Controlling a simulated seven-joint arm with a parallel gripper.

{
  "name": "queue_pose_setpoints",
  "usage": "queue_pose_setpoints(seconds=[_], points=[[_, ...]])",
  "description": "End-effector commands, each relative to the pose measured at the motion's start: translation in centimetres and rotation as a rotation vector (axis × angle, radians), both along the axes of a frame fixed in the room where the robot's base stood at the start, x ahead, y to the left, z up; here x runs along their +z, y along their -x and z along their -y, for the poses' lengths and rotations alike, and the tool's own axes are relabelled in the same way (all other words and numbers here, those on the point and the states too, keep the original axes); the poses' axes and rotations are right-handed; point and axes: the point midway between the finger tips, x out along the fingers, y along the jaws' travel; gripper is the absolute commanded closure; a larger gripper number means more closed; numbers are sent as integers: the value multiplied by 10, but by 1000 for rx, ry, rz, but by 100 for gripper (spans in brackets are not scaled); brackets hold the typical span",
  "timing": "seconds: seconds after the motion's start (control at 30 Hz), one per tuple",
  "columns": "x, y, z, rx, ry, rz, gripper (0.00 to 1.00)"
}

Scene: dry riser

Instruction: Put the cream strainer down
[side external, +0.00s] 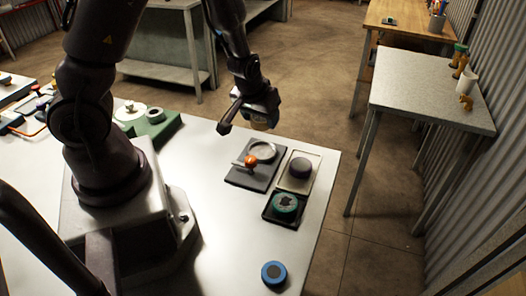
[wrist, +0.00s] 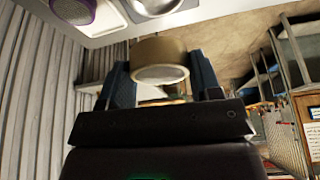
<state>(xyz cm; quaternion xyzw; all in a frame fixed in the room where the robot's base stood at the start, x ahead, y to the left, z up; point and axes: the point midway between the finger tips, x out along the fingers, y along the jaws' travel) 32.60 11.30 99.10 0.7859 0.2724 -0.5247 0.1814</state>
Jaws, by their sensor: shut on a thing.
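My gripper (side external: 260,113) is above the metal table, just behind the dark plate. It is shut on the cream strainer (wrist: 159,58), a short tan ring with a pale, flat face. In the wrist view the strainer sits between the two blue-grey fingers. In the side view only a bit of the strainer (side external: 261,126) shows beneath the gripper, clear of the table. The dark plate (side external: 237,178) carries a round metal ring seat (side external: 263,151) and an orange ball knob (side external: 250,161).
A cream tray (side external: 306,187) with a dark purple disc (side external: 300,167) and a black tray (side external: 270,217) with a teal disc (side external: 285,203) adjoin the plate. A blue disc (side external: 273,272) lies at the front. A green block (side external: 160,133) stands left. Bare tabletop lies between.

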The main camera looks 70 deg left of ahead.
Motion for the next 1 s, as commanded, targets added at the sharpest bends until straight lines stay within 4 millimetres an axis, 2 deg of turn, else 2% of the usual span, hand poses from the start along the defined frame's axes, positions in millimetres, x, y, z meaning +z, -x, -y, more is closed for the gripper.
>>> queue_pose_setpoints(seconds=[0.2,0.4,0.77,1.0], points=[[-1,-4,-5,111,-1,0,70],[-32,-3,-6,128,1,-3,70],[-74,-4,-5,125,2,-2,70],[-78,-4,-5,123,2,2,70]])
